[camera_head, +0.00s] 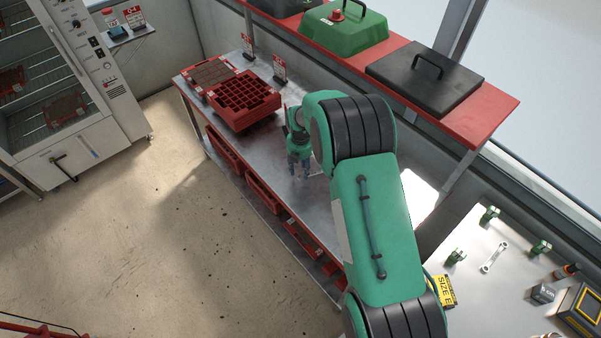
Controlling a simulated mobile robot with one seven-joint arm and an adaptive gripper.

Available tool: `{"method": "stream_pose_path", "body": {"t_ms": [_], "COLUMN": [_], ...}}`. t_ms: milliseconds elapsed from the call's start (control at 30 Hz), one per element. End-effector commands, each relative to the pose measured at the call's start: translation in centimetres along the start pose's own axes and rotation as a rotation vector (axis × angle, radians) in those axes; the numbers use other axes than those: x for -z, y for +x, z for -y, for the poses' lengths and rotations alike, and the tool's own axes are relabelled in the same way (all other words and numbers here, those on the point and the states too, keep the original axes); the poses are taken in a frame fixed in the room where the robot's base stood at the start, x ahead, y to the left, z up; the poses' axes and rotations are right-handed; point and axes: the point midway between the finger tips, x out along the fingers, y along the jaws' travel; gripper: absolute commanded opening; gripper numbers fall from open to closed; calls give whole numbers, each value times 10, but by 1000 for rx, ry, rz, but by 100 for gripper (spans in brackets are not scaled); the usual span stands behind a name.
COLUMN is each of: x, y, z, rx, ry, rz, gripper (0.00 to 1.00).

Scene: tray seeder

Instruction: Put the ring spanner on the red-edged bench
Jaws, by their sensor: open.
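The ring spanner (494,257) is a small silver tool lying flat on the grey worktop (475,285) at the lower right, between green fixtures. The long metal bench (290,205) runs diagonally through the middle; its front edge looks thin and reddish. My gripper (299,172) points down above this bench, right of the red trays, far from the spanner. It is open, with nothing seen between its fingers. My green arm hides part of the bench's right end.
Red seed trays (244,101) stand at the bench's far left. A red shelf (482,118) with a green lid (343,29) and a black lid (424,76) overhangs behind. A yellow "SIZE E" sign (444,290) and a small box (541,293) flank the spanner. The bench around my gripper is clear.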

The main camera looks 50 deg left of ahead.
Motion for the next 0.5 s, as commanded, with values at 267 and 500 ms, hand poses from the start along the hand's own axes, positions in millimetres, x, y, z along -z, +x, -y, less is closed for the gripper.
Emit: {"method": "stream_pose_path", "body": {"t_ms": [267, 500], "x": [0, 0], "y": [-45, -76], "z": [-1, 0], "rx": [-2, -1], "ry": [0, 0], "rz": [1, 1], "gripper": [40, 40]}}
